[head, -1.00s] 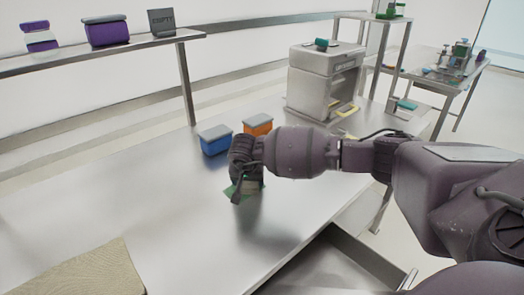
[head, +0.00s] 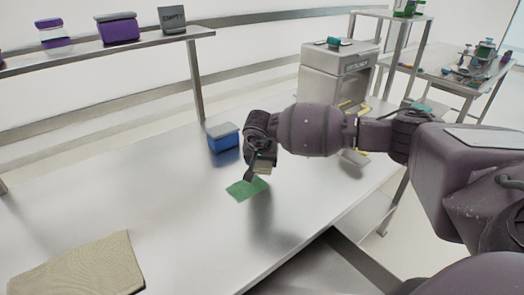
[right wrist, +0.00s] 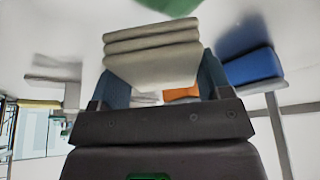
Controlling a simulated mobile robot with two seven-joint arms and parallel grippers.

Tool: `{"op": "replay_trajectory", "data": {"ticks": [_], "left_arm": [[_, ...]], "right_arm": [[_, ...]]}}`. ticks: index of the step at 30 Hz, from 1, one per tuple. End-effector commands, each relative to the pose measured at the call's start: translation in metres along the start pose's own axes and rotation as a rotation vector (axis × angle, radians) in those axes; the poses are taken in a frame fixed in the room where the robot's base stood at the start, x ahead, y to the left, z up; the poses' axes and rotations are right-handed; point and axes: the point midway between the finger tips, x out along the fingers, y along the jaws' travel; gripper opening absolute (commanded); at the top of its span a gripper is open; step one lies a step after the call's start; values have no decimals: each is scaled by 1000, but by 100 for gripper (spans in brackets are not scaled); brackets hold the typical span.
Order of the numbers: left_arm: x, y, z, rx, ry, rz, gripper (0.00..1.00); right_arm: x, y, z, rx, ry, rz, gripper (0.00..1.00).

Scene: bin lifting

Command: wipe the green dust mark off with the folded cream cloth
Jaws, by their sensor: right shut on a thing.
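The green dust mark (head: 246,188) is a flat green patch on the metal table, below and slightly left of my right gripper. My right gripper (head: 258,172) is shut on the folded cream cloth (head: 264,167), which appears raised a little above the table. In the right wrist view the cloth (right wrist: 152,52) shows as several stacked layers between the blue fingers, with part of the green mark (right wrist: 170,6) at the top edge. My left gripper is not in view.
A blue bin (head: 223,142) stands behind the mark; an orange bin (right wrist: 181,94) shows in the wrist view. A tan mat (head: 85,268) lies front left. A grey machine (head: 338,75) stands at the back. The table's middle left is clear.

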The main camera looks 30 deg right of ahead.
Motion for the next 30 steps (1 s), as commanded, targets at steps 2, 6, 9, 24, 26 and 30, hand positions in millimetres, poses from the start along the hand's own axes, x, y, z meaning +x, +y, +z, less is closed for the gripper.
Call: {"op": "replay_trajectory", "data": {"ticks": [2, 6, 9, 24, 26, 30], "left_arm": [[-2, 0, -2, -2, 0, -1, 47], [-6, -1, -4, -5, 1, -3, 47], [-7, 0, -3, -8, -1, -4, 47], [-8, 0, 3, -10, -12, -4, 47], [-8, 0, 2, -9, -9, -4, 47], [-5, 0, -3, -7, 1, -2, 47]], "right_arm": [[-11, 0, -5, 3, 4, -1, 53], [-21, 2, -8, 6, 3, 1, 53], [-24, 2, -9, 7, 2, 2, 53], [-23, 2, -9, 7, 1, 3, 53], [-22, 3, -8, 7, 0, 3, 53], [-11, 12, -2, 14, -1, 8, 53]]}}
